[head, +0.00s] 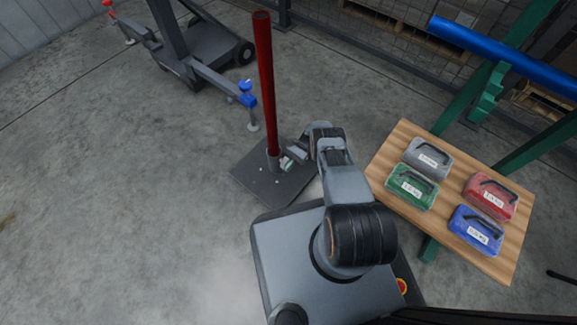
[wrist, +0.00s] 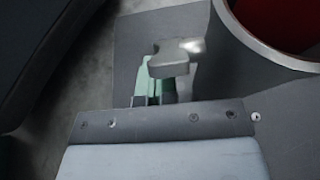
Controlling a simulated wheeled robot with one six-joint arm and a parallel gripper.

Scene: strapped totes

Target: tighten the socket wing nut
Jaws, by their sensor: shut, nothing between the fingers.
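The wing nut (wrist: 172,58) is a grey metal piece with flat wings, beside the socket in the wrist view. The socket (wrist: 256,48) is a round metal collar at the upper right of that view. A red pole (head: 264,80) stands upright in the socket (head: 273,160) in the head view. My gripper (wrist: 154,88) has green fingers that are shut and empty, right at the wing nut, which partly covers their tips. I cannot tell whether they touch it. In the head view my gripper (head: 288,162) is low beside the socket; the wing nut is too small to make out.
The socket stands on a dark base plate (head: 262,190) on the concrete floor. A wooden table (head: 448,225) on the right bears grey, green, red and blue strapped totes. A wheeled grey frame (head: 195,60) stands behind. The floor at the left is clear.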

